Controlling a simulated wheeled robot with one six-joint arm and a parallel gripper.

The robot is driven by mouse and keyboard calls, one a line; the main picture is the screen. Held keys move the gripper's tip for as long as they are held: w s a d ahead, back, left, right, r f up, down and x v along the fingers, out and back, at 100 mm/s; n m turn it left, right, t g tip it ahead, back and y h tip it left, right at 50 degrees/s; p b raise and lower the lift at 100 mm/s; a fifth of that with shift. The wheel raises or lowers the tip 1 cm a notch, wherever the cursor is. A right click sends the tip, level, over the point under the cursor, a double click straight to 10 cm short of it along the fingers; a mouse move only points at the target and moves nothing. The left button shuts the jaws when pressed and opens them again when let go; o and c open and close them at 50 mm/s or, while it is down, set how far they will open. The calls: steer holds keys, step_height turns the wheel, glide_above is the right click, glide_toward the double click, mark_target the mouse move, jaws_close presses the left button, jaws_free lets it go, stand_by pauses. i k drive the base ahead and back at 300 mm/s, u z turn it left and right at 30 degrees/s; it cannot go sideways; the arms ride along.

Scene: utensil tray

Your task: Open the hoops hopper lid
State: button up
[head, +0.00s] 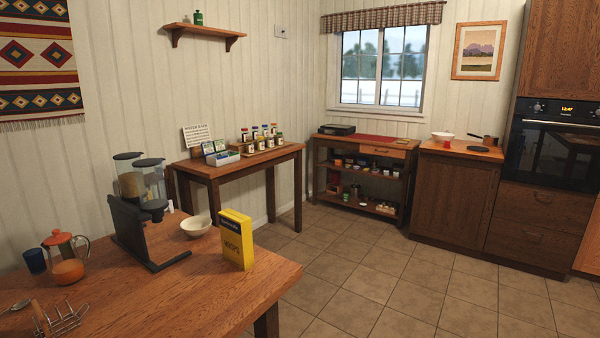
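A dark cereal dispenser (148,228) stands on the near wooden table, with two clear hoppers side by side. The left hopper (131,185) has a dark lid (127,156) and holds tan contents. The right hopper (153,183) has a dark lid (149,162); its contents are hard to make out. Both lids look shut. No label tells which hopper is for hoops. A yellow box (236,238), with lettering that seems to read hoops, stands upright to the right of the dispenser. My gripper is not in view.
A white bowl (196,225) sits between dispenser and box. The near table (190,298) is bare in front. Tiled floor is open to the right.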

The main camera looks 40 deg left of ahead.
mark_target(145, 162)
steer(key=i, duration=2.4)
steer(key=u, duration=3.05)
